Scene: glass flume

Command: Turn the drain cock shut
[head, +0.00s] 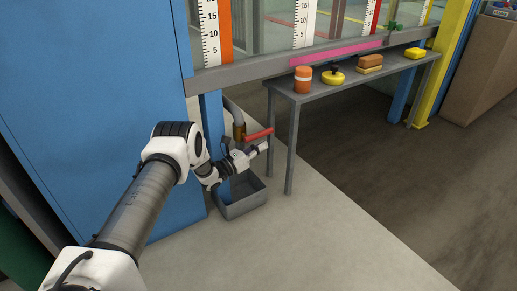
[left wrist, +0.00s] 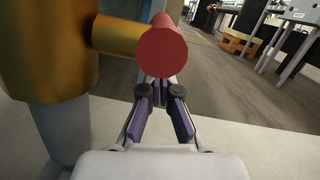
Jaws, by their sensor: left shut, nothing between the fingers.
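The drain cock has a brass body (head: 239,132) on a grey pipe below the flume and a red handle (head: 259,134) that sticks out to the right of it. My left gripper (head: 264,146) is just below the handle's outer end, shut and empty. In the left wrist view, the brass body (left wrist: 48,50) fills the upper left, and the handle's round red end (left wrist: 163,51) faces the camera. The fingertips (left wrist: 161,92) show just below that end; I cannot tell whether they touch it. My right gripper is out of view.
A grey drain box (head: 243,204) stands on the floor under the cock. A grey bench (head: 291,150) to the right carries an orange-and-white jar (head: 303,79), a yellow round thing with a black knob (head: 333,76), brushes (head: 369,63) and a yellow block (head: 415,53). A blue panel (head: 90,90) is on the left.

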